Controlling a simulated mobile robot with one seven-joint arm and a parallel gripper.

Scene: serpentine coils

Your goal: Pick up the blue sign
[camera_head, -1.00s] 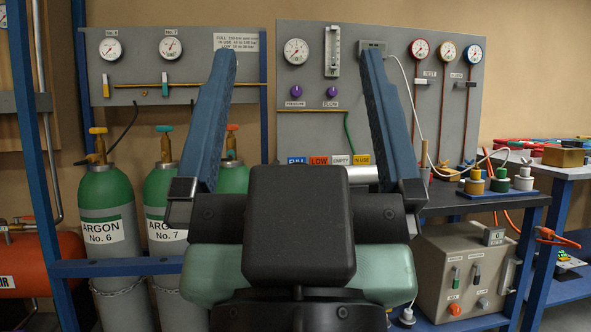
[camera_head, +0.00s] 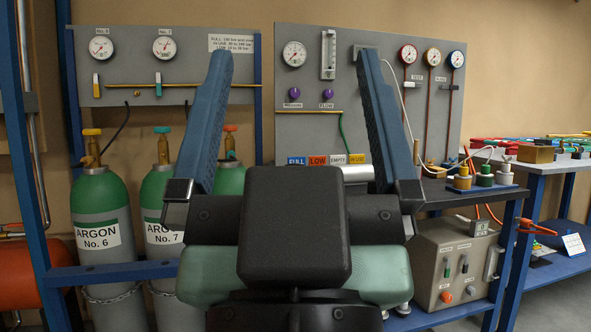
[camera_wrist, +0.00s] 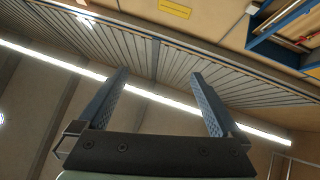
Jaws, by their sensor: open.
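The blue sign (camera_head: 296,160), lettered FULL, is small and sits at the left end of a row of signs at the lower edge of the grey gauge panel. Its lower part is close above my dark gripper body in the head view. My gripper (camera_head: 295,58) is raised in front of the camera with its two blue fingers wide apart and nothing between them. The sign lies beyond it. In the wrist view my gripper (camera_wrist: 160,75) is also open and empty, facing the ceiling and upper wall; the sign does not show there.
An orange LOW sign (camera_head: 318,160), a white EMPTY sign (camera_head: 338,159) and a yellow IN USE sign (camera_head: 357,158) stand beside it. Green argon cylinders (camera_head: 103,205) stand at left. A grey control box (camera_head: 455,262) and a side table (camera_head: 545,166) are at right.

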